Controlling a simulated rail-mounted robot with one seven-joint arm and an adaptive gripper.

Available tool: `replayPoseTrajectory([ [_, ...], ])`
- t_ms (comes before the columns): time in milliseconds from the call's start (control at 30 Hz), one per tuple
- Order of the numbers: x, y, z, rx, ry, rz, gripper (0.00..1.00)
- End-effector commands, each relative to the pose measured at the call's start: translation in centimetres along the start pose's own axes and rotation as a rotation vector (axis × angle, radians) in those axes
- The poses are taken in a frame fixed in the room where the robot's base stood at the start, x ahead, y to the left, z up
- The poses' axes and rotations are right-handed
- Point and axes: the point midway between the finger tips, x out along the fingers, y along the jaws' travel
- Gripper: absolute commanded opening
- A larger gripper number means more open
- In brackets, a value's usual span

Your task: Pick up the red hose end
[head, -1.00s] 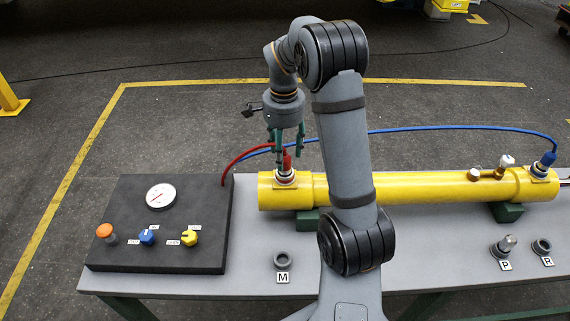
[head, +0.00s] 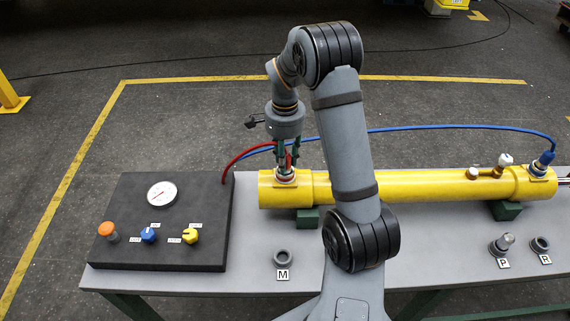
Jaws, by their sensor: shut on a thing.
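The red hose (head: 243,156) runs from the dark control box to the left end of the yellow cylinder (head: 410,188). Its red end (head: 289,160) stands upright at the metal port (head: 285,175) on top of that cylinder end. My gripper (head: 286,166) points straight down over this port with its green fingers around the red hose end. It is shut on the hose end, and the fingers partly hide it. Whether the end is still seated in the port cannot be told.
A blue hose (head: 430,128) arcs behind the cylinder to its right end. Brass fittings (head: 485,172) stand on the cylinder. The control box (head: 190,235) with gauge and knobs is at left. Holders M (head: 283,258), P (head: 502,245) and R (head: 540,245) sit on the grey table (head: 400,270).

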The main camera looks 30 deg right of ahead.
Motion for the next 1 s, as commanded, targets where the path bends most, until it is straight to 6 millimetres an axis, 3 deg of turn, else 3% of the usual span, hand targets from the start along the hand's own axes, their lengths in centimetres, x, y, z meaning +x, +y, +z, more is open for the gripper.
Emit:
replayPoseTrajectory([
  [400,0.0,0.0,0.0,0.0,0.0,0.0,0.0],
  [767,-0.1,-0.1,0.0,0.0,0.001,-0.001,0.0],
  [1000,-2.1,-0.2,0.0,0.0,0.003,-0.006,0.0],
])
